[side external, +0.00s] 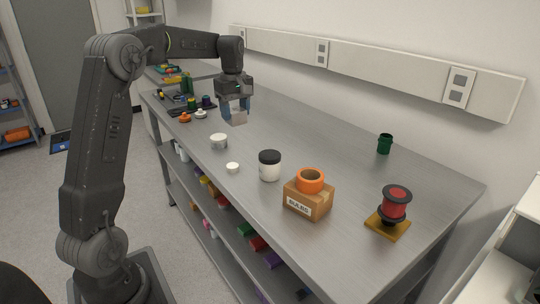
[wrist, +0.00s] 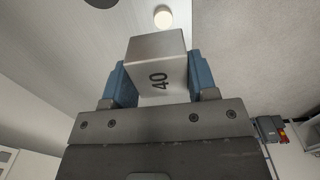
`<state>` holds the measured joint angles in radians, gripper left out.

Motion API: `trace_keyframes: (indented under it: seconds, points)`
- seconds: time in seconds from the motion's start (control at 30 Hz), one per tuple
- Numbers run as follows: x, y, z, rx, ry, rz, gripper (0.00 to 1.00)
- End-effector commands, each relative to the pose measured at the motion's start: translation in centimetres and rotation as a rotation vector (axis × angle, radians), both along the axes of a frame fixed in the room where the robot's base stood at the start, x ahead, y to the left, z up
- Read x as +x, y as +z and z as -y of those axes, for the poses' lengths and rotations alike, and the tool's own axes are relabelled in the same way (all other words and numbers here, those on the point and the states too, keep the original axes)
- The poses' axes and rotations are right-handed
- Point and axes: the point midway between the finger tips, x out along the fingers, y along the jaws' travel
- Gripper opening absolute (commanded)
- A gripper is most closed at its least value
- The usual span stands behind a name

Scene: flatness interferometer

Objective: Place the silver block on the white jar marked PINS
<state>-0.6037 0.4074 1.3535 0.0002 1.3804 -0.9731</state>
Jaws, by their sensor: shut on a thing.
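My gripper (side external: 235,108) is shut on the silver block (side external: 238,119), holding it in the air above the bench. In the wrist view the block (wrist: 157,68) sits between the blue fingers of my gripper (wrist: 157,82), with a dark "40" on its face. A short white jar (side external: 219,142) stands on the bench below and left of the block in the side view. A taller white jar with a black lid (side external: 269,166) stands nearer the camera. I cannot read PINS on either. A round pale top (wrist: 163,17) shows beyond the block in the wrist view.
A cardboard box (side external: 309,199) bears an orange ring (side external: 310,180). A red spool (side external: 397,203) and a green cup (side external: 384,144) stand right. Small parts crowd the far end; the bench (side external: 320,137) middle is clear.

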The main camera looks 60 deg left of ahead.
Motion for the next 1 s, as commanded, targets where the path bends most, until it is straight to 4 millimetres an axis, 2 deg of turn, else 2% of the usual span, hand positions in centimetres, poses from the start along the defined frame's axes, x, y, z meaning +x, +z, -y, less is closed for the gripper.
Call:
trace_keyframes:
  seconds: [0.03,0.17,0.27,0.5,0.7,0.87,1.0]
  points:
    - [-0.4,0.3,-0.9,0.000,0.002,0.001,0.21]
    - [-0.6,0.4,-1.7,-0.001,-0.006,0.001,0.21]
    - [0.5,-0.4,-0.9,-0.001,-0.011,-0.001,0.21]
    - [4.5,-3.6,2.5,-0.001,-0.011,-0.001,0.21]
    - [7.2,-5.7,4.7,0.000,-0.008,0.000,0.21]
    - [8.1,-6.4,5.4,0.000,-0.005,0.002,0.21]
    - [8.0,-8.1,5.5,-0.002,-0.005,-0.003,0.21]
